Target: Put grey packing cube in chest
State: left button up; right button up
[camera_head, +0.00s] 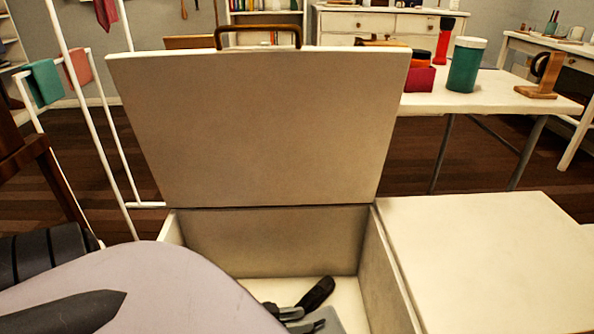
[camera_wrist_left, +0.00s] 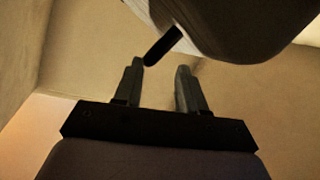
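The chest (camera_head: 270,240) is white and stands open, its lid (camera_head: 255,125) raised upright with a brown handle on top. My left gripper (camera_head: 303,318) is down inside the chest, low in the head view. In the left wrist view my left gripper (camera_wrist_left: 160,68) has its fingers apart with a gap between them. A grey rounded thing (camera_wrist_left: 255,25), probably the grey packing cube, lies beyond the fingertips with a black strap or handle (camera_wrist_left: 163,46) close to one finger. In the head view a black piece (camera_head: 317,293) and a little grey-blue surface (camera_head: 329,319) show beside the gripper; the rest is hidden.
A closed white box top (camera_head: 490,255) adjoins the chest on the right. A white drying rack (camera_head: 100,130) is on the left. My left arm covers the lower left.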

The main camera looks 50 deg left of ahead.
pick_arm(q)
jog(key=shift+s+r, duration=0.1)
jog(key=p+v, duration=0.3)
jog(key=v, duration=0.3)
jog(key=shift+r, duration=0.15)
jog(key=shift+s+a+r, duration=0.1)
jog(key=shift+s+a, duration=0.15)
jog(key=shift+s, duration=0.3)
pick_arm(e)
jog(key=shift+w+a+r+m+g+y, duration=0.15)
jog(key=shift+a+m+g+y, duration=0.15)
jog(key=shift+a, duration=0.25)
jog(key=shift+w+a+f+m+g+y, duration=0.1)
jog(key=shift+a+m+g, duration=0.1)
jog(key=shift+a+g, duration=0.3)
jog(key=shift+r, duration=0.1)
